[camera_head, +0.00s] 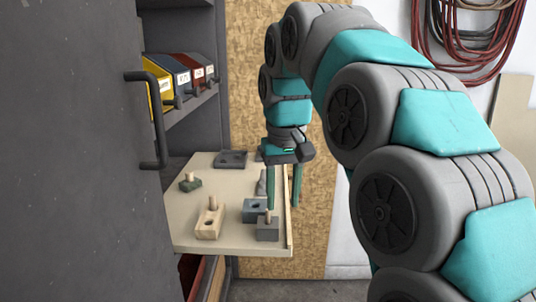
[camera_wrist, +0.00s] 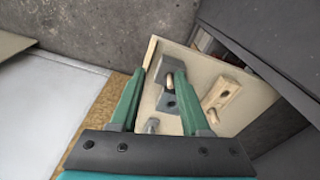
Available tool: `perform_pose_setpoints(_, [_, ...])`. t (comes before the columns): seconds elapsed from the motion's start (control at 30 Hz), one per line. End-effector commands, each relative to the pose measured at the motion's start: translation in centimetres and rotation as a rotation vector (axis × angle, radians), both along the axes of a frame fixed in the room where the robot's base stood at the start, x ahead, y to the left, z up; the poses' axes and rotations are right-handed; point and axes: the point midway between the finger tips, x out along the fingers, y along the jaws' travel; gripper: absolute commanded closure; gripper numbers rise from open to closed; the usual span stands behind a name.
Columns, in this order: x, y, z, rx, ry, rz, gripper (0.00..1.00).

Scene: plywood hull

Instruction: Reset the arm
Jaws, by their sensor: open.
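My arm arches in from the right in the head view. My gripper (camera_head: 283,206) points down over the right edge of a beige pull-out board (camera_head: 185,225). Its two green fingers are apart, with nothing visible between them. In the wrist view my gripper (camera_wrist: 160,74) is also open. A grey block with a wooden peg (camera_wrist: 166,99) shows between and beyond the fingertips there. I cannot tell how far above the board the fingertips are.
A grey cabinet door with a handle (camera_head: 157,120) stands left. Bins (camera_head: 161,92) sit on a shelf.

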Motion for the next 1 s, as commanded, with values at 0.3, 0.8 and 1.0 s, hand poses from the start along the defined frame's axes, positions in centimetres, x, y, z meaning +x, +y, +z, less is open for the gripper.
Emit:
perform_pose_setpoints(0.3, [-7.5, -5.2, -5.7, -0.021, 0.075, -0.044, 0.54])
perform_pose_setpoints(0.8, [-22.5, -10.8, -17.0, -0.027, 0.193, -0.153, 0.54])
perform_pose_setpoints(1.0, [-27.6, -11.8, -20.9, -0.022, 0.228, -0.196, 0.54])
